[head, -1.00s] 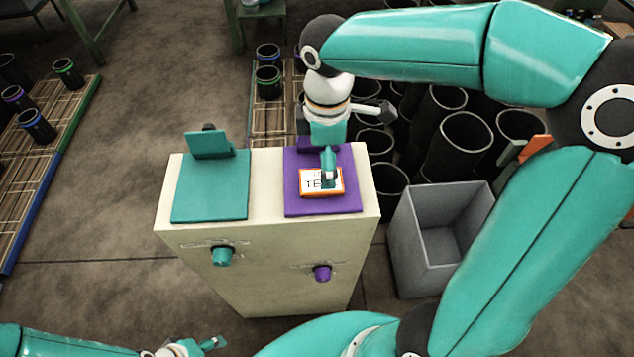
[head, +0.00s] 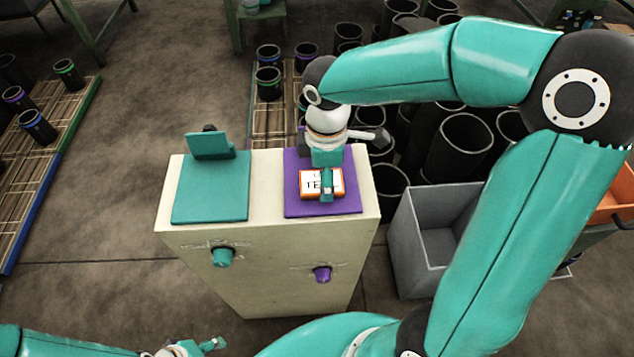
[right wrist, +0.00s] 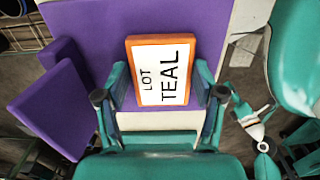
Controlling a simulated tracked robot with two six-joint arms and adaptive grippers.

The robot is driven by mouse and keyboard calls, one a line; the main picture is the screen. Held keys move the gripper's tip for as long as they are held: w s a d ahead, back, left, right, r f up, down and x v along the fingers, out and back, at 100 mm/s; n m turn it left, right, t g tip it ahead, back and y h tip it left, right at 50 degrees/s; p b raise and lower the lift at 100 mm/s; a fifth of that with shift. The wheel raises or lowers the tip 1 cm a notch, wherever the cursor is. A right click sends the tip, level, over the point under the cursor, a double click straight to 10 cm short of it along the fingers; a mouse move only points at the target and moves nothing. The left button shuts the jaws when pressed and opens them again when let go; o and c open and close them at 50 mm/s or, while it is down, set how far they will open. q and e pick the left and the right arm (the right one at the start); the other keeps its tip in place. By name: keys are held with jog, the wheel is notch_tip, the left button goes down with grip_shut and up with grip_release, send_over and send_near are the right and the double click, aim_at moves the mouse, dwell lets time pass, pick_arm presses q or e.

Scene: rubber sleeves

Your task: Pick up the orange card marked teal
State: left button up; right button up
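The orange card (head: 308,186), with a white face marked LOT TEAL, lies on the purple pad (head: 350,203) on the cream cabinet. It also shows in the right wrist view (right wrist: 163,70). My right gripper (head: 327,187) is over the card and hides part of its face in the head view. In the right wrist view my right gripper (right wrist: 162,80) is open, one finger on each side of the card; whether either finger touches it is unclear. My left gripper (head: 210,344) is at the bottom edge of the head view, away from the cabinet; its opening is unclear.
A teal pad (head: 210,190) with an upright plate sits on the cabinet's left (head: 268,180). Teal and purple knobs are on its front. A grey bin (head: 415,245) stands right of it. Black sleeves crowd behind; more stand on slatted pallets.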

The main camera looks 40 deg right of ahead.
jog(key=c, duration=0.6)
jog(key=shift+r, duration=0.1)
